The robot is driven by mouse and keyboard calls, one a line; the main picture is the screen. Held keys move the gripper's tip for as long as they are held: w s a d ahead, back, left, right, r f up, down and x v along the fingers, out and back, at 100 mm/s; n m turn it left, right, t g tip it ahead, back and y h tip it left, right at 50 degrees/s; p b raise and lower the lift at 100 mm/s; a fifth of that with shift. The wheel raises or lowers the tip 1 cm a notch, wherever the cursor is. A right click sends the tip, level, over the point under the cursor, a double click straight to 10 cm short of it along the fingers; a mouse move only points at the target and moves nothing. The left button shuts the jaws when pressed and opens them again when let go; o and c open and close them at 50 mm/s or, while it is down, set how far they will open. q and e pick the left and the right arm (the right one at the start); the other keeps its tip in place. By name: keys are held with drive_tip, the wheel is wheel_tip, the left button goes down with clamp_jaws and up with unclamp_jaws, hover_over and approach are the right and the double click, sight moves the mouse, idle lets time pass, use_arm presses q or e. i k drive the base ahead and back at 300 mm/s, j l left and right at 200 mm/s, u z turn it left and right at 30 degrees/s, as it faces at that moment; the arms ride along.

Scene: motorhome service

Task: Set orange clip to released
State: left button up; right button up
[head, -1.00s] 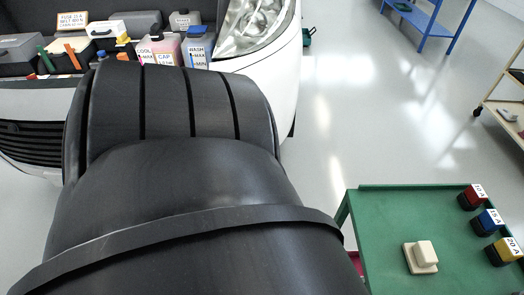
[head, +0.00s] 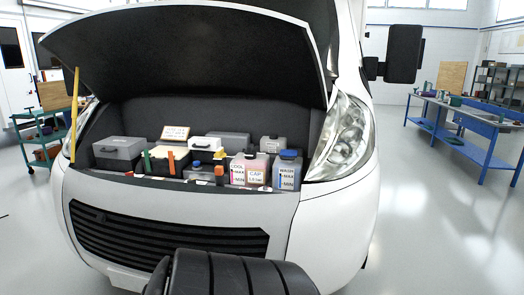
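A small upright orange piece (head: 171,162), which looks like the orange clip, stands at the front of a dark box with a pale top (head: 168,152) in the open engine bay. A similar green piece (head: 147,162) stands to its left. Both are too small to tell whether they are fastened or released. Neither gripper is in view. Only a dark, ribbed part of my own arm shows at the bottom centre, low in front of the grille.
The raised hood (head: 190,45) hangs over the bay, with a yellow prop rod (head: 75,115) at its left. Coolant (head: 238,168) and washer (head: 287,172) bottles stand right of the orange piece. A blue workbench (head: 470,125) stands at the right. The floor between is clear.

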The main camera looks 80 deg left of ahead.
sight(170, 155)
drive_tip(key=u, duration=1.4)
drive_tip(key=k+j, duration=0.05)
drive_tip(key=j, duration=0.05)
